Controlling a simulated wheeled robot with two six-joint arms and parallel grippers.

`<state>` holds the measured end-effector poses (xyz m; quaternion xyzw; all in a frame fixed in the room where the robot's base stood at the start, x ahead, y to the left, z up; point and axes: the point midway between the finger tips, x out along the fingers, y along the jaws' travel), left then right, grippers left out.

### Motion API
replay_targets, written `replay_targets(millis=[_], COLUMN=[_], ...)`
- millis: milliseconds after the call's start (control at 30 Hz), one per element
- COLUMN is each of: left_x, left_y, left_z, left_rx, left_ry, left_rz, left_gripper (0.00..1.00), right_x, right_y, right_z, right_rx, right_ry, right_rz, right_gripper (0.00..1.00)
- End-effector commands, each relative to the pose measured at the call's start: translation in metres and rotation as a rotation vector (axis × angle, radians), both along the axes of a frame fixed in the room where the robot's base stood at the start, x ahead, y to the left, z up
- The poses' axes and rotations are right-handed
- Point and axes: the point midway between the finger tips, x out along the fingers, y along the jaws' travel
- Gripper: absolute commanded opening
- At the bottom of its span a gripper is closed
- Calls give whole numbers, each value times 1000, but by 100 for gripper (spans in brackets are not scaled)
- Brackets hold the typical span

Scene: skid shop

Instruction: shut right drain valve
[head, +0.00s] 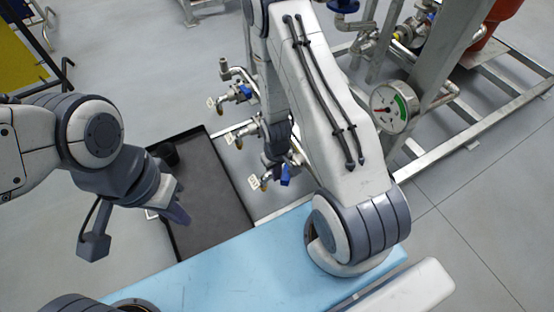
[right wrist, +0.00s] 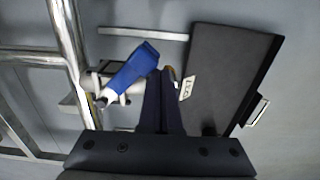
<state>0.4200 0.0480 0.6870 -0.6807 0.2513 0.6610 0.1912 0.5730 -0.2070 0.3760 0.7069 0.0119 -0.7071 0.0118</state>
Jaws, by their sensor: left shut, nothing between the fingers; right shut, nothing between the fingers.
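Drain valves with blue handles stick out in a row from the skid in the head view: a far one (head: 243,93), a middle one (head: 249,129) and the nearest, rightmost one (head: 285,175). White tags hang at them. In the right wrist view one blue lever (right wrist: 133,66) lies diagonally across its valve, beside a white tag (right wrist: 187,88). My right gripper (right wrist: 167,76) is shut and empty, its fingertips close to the lever's upper end; I cannot tell whether they touch. My right arm partly hides the valves in the head view. My left gripper (head: 180,207) is shut and empty over the tray.
A black tray (head: 212,190) lies on the floor below the valves, with a dark cup (head: 167,153) at its far left. A pressure gauge (head: 393,106) and the steel skid frame (head: 505,85) stand to the right. A light blue surface (head: 230,270) is in front.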

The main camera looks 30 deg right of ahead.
Motion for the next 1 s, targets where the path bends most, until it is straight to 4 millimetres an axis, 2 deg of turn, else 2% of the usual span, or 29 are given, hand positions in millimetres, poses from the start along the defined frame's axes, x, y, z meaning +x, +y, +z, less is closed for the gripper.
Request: replay_targets(millis=[367,700,1000], left_x=[0,0,0], left_y=[0,0,0], left_z=[0,3,3], left_rx=[0,0,0], left_ry=[0,0,0], left_rz=[0,0,0], left_gripper=[0,0,0], right_x=[-2,-17,-18], right_y=[-1,-14,-16], right_z=[0,0,0], right_rx=[0,0,0], right_ry=[1,3,1], right_rz=[-1,-2,0], right_gripper=[0,0,0])
